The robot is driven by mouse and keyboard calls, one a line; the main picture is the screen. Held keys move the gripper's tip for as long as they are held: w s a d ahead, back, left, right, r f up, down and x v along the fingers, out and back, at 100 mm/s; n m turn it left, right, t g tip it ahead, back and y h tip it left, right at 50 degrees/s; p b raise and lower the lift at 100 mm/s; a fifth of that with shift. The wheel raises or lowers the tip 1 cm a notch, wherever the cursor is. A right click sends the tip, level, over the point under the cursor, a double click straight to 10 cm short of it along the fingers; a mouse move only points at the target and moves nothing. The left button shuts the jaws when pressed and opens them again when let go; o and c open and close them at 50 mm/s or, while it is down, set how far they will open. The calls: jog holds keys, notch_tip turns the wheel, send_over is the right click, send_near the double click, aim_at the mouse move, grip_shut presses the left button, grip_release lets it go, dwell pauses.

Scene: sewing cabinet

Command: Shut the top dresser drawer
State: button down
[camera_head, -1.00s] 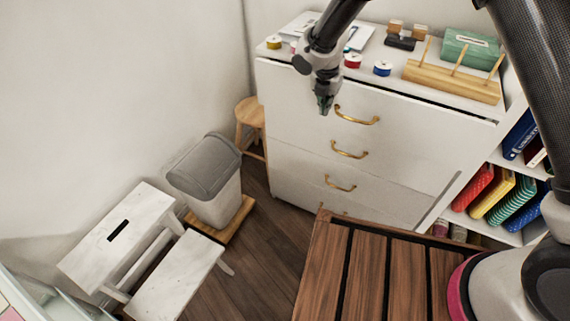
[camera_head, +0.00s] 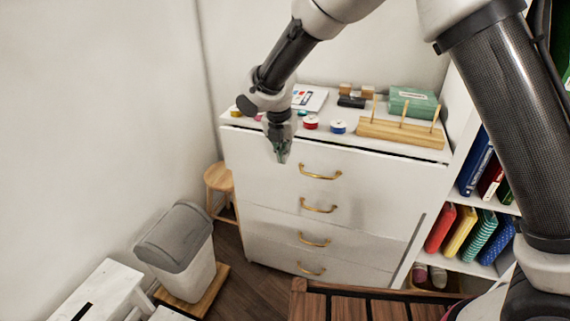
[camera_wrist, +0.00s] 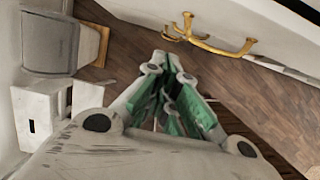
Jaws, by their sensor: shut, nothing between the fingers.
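The white dresser (camera_head: 260,225) stands against the back wall, with gold handles one above another. The top drawer (camera_head: 385,185) has its gold handle (camera_head: 320,173) near the middle of its front. A dark line runs under the dresser top; how far the drawer is out is hard to tell. My gripper (camera_head: 281,157) is shut and empty, pointing down in front of the upper drawer front, left of the handle. In the wrist view the shut green-padded fingers (camera_wrist: 172,108) are below a gold handle (camera_wrist: 208,36), apart from it.
Spools, a green box (camera_head: 413,102) and a wooden spool rack (camera_head: 400,133) sit on the dresser top. A stool (camera_head: 219,178) and grey-lidded bin (camera_head: 175,238) stand left. A bookshelf (camera_head: 470,205) is at right, and a slatted wooden surface (camera_head: 345,307) is in front.

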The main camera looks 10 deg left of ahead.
jog(key=shift+s+r, duration=0.2)
jog(key=shift+r, duration=0.15)
